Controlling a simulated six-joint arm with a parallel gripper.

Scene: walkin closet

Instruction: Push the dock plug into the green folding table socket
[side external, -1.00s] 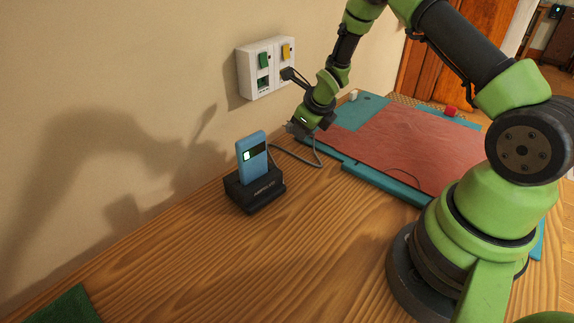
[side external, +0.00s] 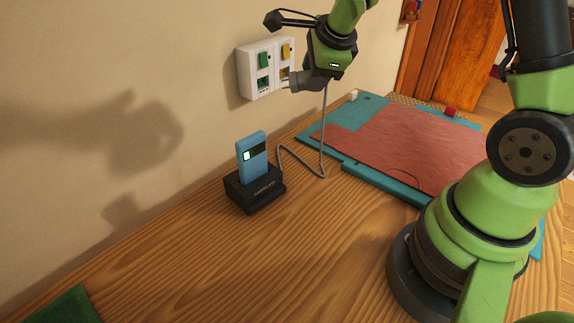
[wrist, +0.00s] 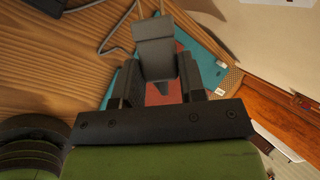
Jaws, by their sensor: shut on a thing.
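My gripper (side external: 312,76) is shut on the dark grey dock plug (side external: 298,82), raised off the table near the wall. In the wrist view the plug (wrist: 155,47) sits between both fingers. Its grey cord hangs down to the table and runs to the black dock (side external: 257,194). The white wall outlet (side external: 248,75) has two sockets. The green-marked socket (side external: 263,83) is on the left, empty, under a green switch. The socket under the yellow switch (side external: 287,52) is partly hidden by the plug and gripper. The plug's gap to the wall cannot be told.
A blue handheld device (side external: 252,160) stands in the dock. A teal board (side external: 345,117) with a red-brown sheet (side external: 410,145) lies on the right. A green cloth (side external: 65,306) is at the front left. The wooden table (side external: 270,260) between is clear.

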